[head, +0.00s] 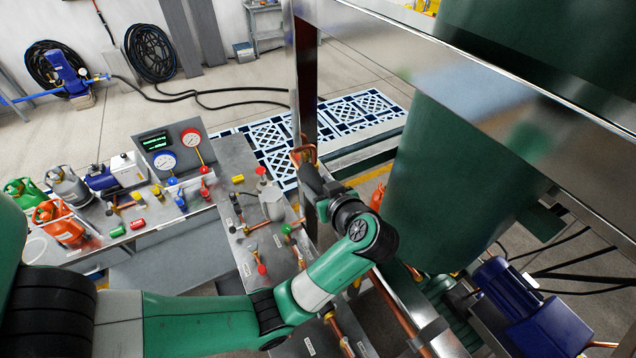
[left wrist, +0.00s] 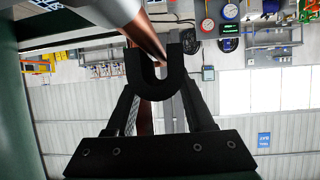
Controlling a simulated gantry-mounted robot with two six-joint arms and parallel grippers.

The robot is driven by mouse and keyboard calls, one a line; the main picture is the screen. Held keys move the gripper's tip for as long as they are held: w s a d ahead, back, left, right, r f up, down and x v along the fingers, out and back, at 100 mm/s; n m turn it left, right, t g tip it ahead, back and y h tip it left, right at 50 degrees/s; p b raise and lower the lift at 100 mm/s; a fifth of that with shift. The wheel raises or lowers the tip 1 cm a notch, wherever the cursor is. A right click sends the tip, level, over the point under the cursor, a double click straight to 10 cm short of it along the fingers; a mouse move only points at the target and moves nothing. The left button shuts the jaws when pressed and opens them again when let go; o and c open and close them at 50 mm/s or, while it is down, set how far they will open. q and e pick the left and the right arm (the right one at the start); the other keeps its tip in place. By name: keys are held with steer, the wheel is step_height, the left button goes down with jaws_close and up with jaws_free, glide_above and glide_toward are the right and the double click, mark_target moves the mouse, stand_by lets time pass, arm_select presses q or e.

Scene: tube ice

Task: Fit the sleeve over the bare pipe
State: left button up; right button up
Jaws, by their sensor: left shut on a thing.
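My left gripper (head: 308,180) reaches up beside a steel frame post in the head view. It is shut on a copper piece (head: 302,155), which shows at its tips. I cannot tell from its shape whether this is the sleeve. In the left wrist view, copper tubing (left wrist: 148,35) runs from the top edge down to the dark jaws (left wrist: 160,75), which hide where it ends. Copper pipes (head: 388,300) run below my left forearm, low in the head view. I cannot tell which pipe is the bare one. My right gripper is not in view.
The steel post (head: 306,80) and a wide steel beam (head: 470,60) stand close to my left gripper. A large green tank (head: 430,180) is to the right. A bench (head: 235,160) with gauges, gas bottles and valves is at left. A blue motor (head: 525,305) sits lower right.

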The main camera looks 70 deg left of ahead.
arm_select(q)
steer(key=shift+f, duration=1.4)
steer(key=o, duration=1.4)
steer(key=shift+r, duration=0.2)
